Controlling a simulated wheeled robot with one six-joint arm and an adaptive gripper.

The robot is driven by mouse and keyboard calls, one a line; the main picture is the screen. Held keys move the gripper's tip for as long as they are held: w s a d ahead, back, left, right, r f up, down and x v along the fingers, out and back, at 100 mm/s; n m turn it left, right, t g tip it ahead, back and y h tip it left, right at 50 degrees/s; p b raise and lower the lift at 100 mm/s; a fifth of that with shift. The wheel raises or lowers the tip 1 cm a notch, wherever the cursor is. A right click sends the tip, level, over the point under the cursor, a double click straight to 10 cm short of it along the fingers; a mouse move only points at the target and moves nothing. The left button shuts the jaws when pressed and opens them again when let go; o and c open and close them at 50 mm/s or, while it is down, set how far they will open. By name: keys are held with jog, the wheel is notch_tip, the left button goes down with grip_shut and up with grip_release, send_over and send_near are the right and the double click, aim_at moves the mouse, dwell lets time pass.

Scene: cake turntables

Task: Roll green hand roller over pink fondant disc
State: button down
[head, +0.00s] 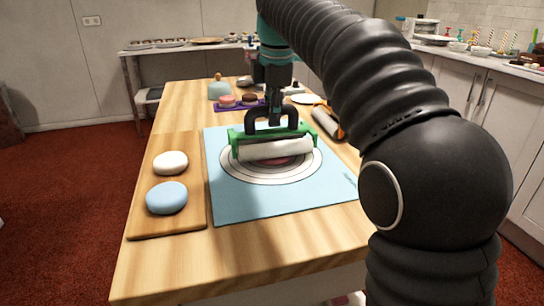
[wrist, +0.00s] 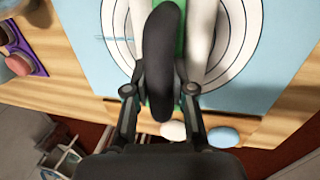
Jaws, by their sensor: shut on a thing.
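The hand roller has a green frame (head: 235,139), a white cylinder (head: 275,150) and a black handle. My gripper (head: 274,120) is shut on the black handle (wrist: 162,45), over the middle of the mat. The pink fondant disc (head: 280,161) shows as a thin sliver beneath the cylinder; most of it is hidden. It lies at the centre of a ringed circle (head: 233,172) on a light blue mat (head: 255,205). I cannot tell whether the cylinder touches the disc. In the wrist view the roller and handle cover the circle's centre.
A wooden board (head: 146,222) at the left holds a white disc (head: 170,162) and a blue disc (head: 167,198). Behind the mat are a purple tray (head: 232,107) with small cakes and a pale dome (head: 219,91). An orange-and-black object (head: 327,123) lies at the right.

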jog(key=shift+s+f, duration=0.1)
jog(key=shift+f, duration=0.25)
jog(key=shift+s+d, duration=0.2)
jog(key=shift+s, duration=0.4)
jog(key=shift+w, duration=0.1)
jog(key=shift+w+a+f, duration=0.1)
jog(key=shift+w+a, duration=0.1)
jog(key=shift+w, duration=0.3)
jog(key=shift+w+a, duration=0.15)
jog(key=shift+w, duration=0.5)
jog(key=shift+s, duration=0.15)
